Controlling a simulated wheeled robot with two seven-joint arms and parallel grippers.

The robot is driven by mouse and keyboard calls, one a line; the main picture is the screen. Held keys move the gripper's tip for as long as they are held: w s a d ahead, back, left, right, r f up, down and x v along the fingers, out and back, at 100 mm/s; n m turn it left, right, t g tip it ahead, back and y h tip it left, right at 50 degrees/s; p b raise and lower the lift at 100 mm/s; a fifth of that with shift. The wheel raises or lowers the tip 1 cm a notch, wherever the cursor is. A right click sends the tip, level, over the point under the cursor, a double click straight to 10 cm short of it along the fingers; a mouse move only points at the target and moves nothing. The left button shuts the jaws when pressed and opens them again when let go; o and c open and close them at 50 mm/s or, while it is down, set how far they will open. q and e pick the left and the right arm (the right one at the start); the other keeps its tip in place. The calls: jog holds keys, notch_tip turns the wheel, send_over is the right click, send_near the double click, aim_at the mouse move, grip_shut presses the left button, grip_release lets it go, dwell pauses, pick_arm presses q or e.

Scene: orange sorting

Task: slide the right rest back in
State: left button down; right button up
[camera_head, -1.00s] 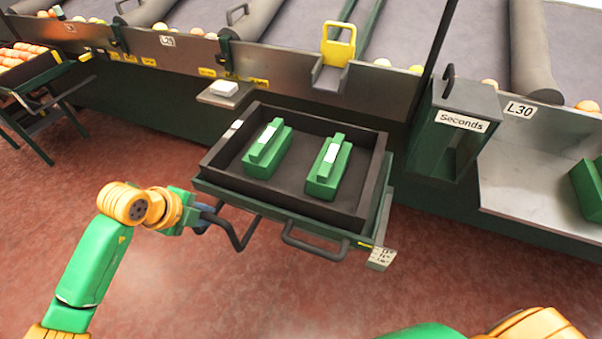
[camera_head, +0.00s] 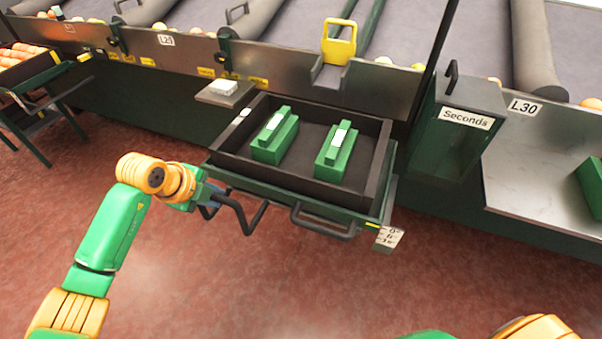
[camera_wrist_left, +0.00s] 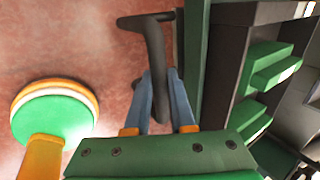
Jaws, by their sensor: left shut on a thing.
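The right rest (camera_head: 290,195) is a green pull-out frame under a dark tray (camera_head: 352,194), at the front of the sorting line. A dark bent handle (camera_head: 240,212) sticks out from its front left. My left gripper (camera_head: 212,203) is shut on this handle. In the left wrist view, the blue fingers of my left gripper (camera_wrist_left: 160,105) stand on both sides of the dark handle bar (camera_wrist_left: 155,55). A second dark handle (camera_head: 322,222) is on the rest's front, untouched. My right gripper is out of view; only part of my right arm shows at the bottom.
Two green blocks (camera_head: 275,140) (camera_head: 336,155) stand in the tray. A grey "Seconds" chute (camera_head: 470,95) is to the right, near the tray. A white-topped ledge (camera_head: 224,90) is behind left. A rack with oranges (camera_head: 35,80) stands far left. The red floor in front is clear.

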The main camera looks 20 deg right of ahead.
pick_arm(q)
jog(key=shift+w+d+b, duration=0.55)
jog(key=shift+w, duration=0.15)
jog(key=shift+w+d+b, duration=0.5)
jog(key=shift+w+b, duration=0.05)
jog(key=shift+w, duration=0.15)
jog(key=c, duration=1.2)
grip_release()
jog(key=shift+w+d, duration=0.15)
jog(key=o, duration=0.8)
notch_tip(320, 180, up, 7)
jog(key=p, duration=0.6)
